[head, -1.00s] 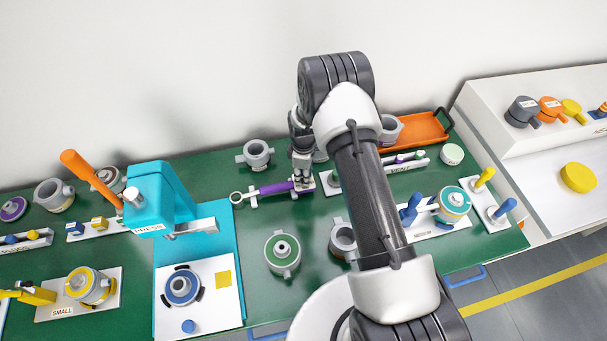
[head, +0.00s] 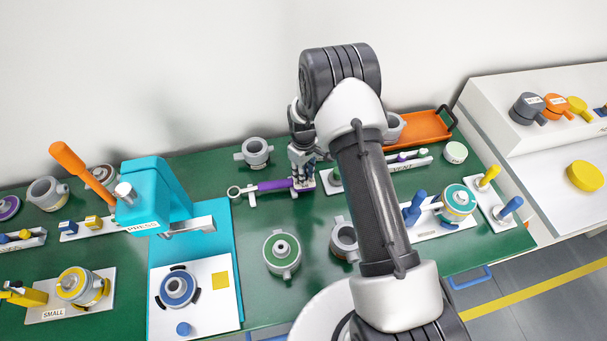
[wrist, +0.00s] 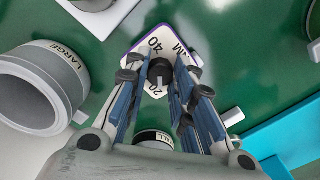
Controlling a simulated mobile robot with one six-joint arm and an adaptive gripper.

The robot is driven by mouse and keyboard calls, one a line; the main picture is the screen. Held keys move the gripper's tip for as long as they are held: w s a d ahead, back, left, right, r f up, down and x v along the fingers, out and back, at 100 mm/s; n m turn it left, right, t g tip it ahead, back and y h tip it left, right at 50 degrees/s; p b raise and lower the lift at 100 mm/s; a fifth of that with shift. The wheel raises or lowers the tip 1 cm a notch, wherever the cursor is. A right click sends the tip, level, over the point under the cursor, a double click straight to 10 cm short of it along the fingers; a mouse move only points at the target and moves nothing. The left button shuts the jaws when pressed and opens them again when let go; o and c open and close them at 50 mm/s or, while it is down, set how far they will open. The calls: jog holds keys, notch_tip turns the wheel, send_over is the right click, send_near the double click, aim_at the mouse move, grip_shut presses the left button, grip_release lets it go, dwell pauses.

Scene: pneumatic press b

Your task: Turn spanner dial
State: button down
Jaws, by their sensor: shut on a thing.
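The spanner (head: 272,186) lies on the green table, with a purple handle, an open ring at its left end and a dial at its right end. In the wrist view the dial (wrist: 158,43) is a pale plate with dark numbers, 40 and 20 among them, and a dark round knob (wrist: 159,71) at its middle. My gripper (head: 303,184) points down over the dial end. In the wrist view my gripper (wrist: 159,84) has its fingertips closed on the knob from both sides. The fingers hide part of the dial and most of the spanner's handle.
A grey cup marked LARGE (wrist: 38,88) stands close beside my gripper in the wrist view. The teal press (head: 160,200) stands left of the spanner. A green-topped part (head: 282,252) stands in front. An orange tray (head: 418,128) lies at the back right.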

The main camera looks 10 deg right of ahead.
jog(key=shift+m, duration=0.8)
jog(key=shift+b, duration=0.3)
jog(key=c, duration=1.3)
grip_release()
jog(key=shift+c, duration=0.2)
notch_tip(320, 180, up, 12)
